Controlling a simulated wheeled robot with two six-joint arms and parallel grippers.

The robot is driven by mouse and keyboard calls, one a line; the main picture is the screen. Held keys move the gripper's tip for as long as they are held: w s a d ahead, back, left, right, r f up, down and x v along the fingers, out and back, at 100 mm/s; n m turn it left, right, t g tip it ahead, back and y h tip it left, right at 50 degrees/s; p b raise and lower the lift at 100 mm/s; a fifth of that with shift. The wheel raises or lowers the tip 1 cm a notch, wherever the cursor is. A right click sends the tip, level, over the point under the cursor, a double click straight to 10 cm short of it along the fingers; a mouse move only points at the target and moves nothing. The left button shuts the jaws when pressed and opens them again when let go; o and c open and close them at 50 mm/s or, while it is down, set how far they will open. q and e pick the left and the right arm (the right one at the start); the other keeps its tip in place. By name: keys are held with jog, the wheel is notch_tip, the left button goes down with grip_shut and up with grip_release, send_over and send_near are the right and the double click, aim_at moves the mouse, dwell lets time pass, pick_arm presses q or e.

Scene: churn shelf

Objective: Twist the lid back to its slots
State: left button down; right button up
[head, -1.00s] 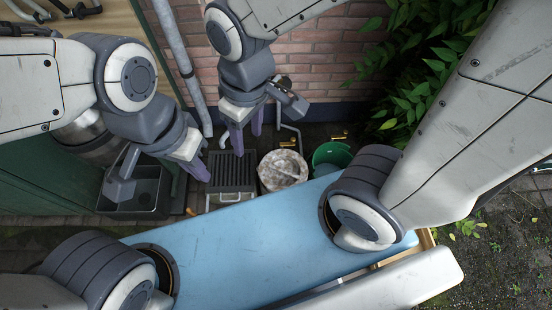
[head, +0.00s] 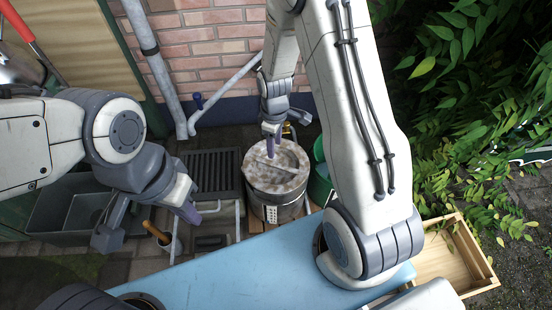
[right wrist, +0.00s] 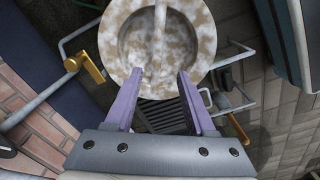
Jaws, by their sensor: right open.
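The churn (head: 282,208) is a round metal can standing on the ground behind my blue body panel. Its mottled white-brown lid (head: 289,165) lies on top; I cannot tell how its edge sits in the slots. In the right wrist view the lid (right wrist: 197,25) has a round recess crossed by a straight bar (right wrist: 159,25). My right gripper (head: 271,148) is over the far part of the lid. Its purple fingers (right wrist: 160,74) are open, roughly in line with the bar; contact is unclear. My left gripper (head: 188,210) hangs left of the churn, apart from it; its opening is unclear.
A dark slatted grate (head: 212,172) lies left of the churn, with a grey basin (head: 75,212) further left. A green bucket (head: 319,185) stands close on its right. A brass tap (right wrist: 89,62) and pipe are by the brick wall. A wooden crate (head: 455,262) is at right.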

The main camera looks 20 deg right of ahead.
aim_at(276, 164)
jog(key=shift+w+d+f+b, duration=0.1)
jog(key=shift+d+f+b, duration=0.05)
jog(key=shift+f, duration=0.45)
jog(key=shift+d+f+b, duration=0.15)
jog(key=shift+f, duration=0.45)
pick_arm(q)
notch_tip(276, 164, down, 6)
jog(key=b, duration=0.5)
jog(key=shift+f, duration=0.25)
pick_arm(e)
notch_tip(276, 164, down, 10)
jog(key=shift+r, duration=0.2)
grip_shut()
